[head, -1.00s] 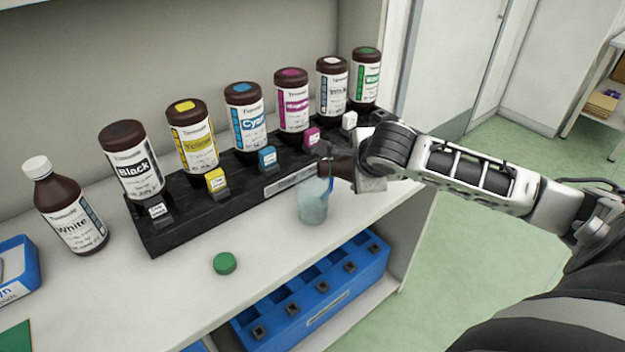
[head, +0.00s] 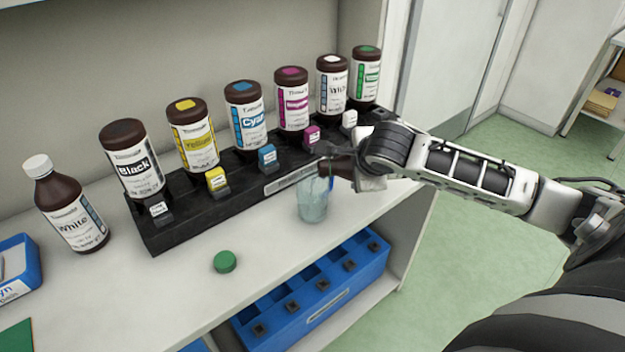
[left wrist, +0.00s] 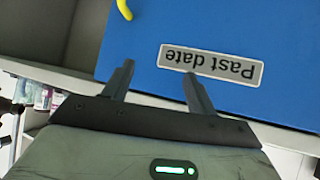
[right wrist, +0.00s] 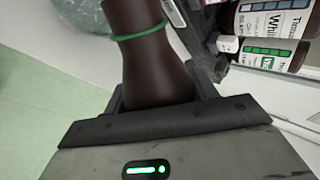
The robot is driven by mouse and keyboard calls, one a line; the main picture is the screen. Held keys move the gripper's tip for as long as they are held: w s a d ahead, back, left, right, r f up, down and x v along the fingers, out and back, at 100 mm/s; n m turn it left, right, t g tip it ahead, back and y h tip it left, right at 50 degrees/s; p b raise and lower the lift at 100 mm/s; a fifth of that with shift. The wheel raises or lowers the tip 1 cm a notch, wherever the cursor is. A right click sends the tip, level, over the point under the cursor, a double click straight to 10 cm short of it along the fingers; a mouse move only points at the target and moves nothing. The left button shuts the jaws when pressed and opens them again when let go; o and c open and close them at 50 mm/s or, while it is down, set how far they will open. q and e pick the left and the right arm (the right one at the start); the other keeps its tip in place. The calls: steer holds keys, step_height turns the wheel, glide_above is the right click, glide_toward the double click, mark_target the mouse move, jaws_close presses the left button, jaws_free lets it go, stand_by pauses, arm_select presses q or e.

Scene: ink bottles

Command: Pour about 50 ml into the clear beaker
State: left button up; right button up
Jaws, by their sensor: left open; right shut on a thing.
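The clear beaker (head: 312,205) stands on the white bench in front of the black bottle rack. My right gripper (head: 347,166) is shut on a brown bottle (right wrist: 150,60) with a green ring round its neck. In the head view the bottle is tilted with its neck end by the beaker's rim, and my gripper partly hides it. The beaker's glass shows at the top left of the right wrist view (right wrist: 80,12). I cannot make out a stream or the liquid level. My left gripper (left wrist: 158,80) is open and empty, facing a blue box (left wrist: 235,25) labelled "Past date".
The black rack (head: 200,220) holds several capped brown bottles. A white-capped bottle (head: 70,210) stands left of it. A green cap (head: 224,262) lies on the bench. A blue crate (head: 320,290) sits below the bench front. A blue tray (head: 18,265) is at far left.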

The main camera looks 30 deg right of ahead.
arm_select(q)
steer(key=shift+s+a+r+p, duration=0.1)
steer(key=shift+a+r+p, duration=0.1)
steer(key=shift+p, duration=0.4)
arm_select(e)
steer(key=shift+r, duration=0.25)
stand_by(0.8)
steer(key=shift+f+b, duration=0.55)
steer(key=shift+b, duration=0.25)
steer(key=shift+f+y+b, duration=0.1)
steer(key=shift+y+b, duration=0.2)
steer(key=shift+b, duration=0.6)
steer(key=shift+s+d+f+m+t+y+b, duration=0.1)
steer(key=shift+f+m+t+y+b, duration=0.25)
steer(key=shift+b, duration=0.6)
steer(key=shift+r+y, duration=0.2)
steer(key=shift+y, duration=0.15)
steer(key=shift+r+m, duration=0.2)
steer(key=shift+m, duration=0.05)
arm_select(q)
steer(key=shift+w+d+f+b, duration=0.15)
steer(key=shift+d+f, duration=0.1)
steer(key=shift+f, duration=0.35)
steer(key=shift+w+d+f+b, duration=0.15)
steer(key=shift+d+f, duration=0.1)
steer(key=shift+f, duration=0.3)
arm_select(e)
steer(key=shift+f+t+y, duration=0.15)
steer(key=shift+t+y, duration=0.15)
steer(key=shift+t, duration=0.05)
